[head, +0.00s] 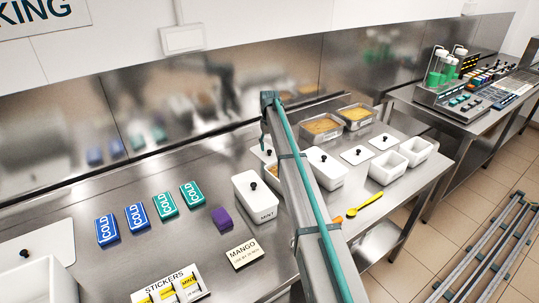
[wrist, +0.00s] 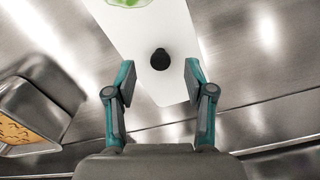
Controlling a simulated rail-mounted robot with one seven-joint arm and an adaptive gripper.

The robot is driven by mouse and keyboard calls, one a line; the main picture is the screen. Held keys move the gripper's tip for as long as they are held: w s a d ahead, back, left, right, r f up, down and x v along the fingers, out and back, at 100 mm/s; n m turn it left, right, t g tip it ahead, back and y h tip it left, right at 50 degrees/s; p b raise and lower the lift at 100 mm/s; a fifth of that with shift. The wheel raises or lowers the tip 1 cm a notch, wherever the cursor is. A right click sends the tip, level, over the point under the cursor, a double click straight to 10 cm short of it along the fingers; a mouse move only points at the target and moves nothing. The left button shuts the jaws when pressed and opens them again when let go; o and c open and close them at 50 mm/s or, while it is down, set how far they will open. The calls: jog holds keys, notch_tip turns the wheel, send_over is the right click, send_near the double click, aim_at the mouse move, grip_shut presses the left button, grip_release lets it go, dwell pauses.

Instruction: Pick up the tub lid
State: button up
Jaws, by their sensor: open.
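In the wrist view, a white flat tub lid (wrist: 150,30) with a round black knob (wrist: 160,59) lies below my gripper (wrist: 160,72). The gripper is open, with one finger on each side of the knob and visible gaps between. I cannot tell how far above the knob the fingertips are. Something green (wrist: 127,3) shows at the top edge of the picture, cut off. In the head view, a white lid (head: 262,155) with a black knob shows partly behind my arm, which largely hides the gripper; it seems to be the same lid.
A steel pan with orange contents (head: 322,127) stands right of my arm; a similar pan (wrist: 55,95) shows in the wrist view. The lidded MINT tub (head: 256,200) and another lidded white tub (head: 327,172) stand nearby. The steel back wall (head: 230,90) is close behind.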

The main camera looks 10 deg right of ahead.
aim_at(269, 151)
jog(key=shift+f+p, duration=0.45)
jog(key=shift+f, duration=1.25)
grip_shut()
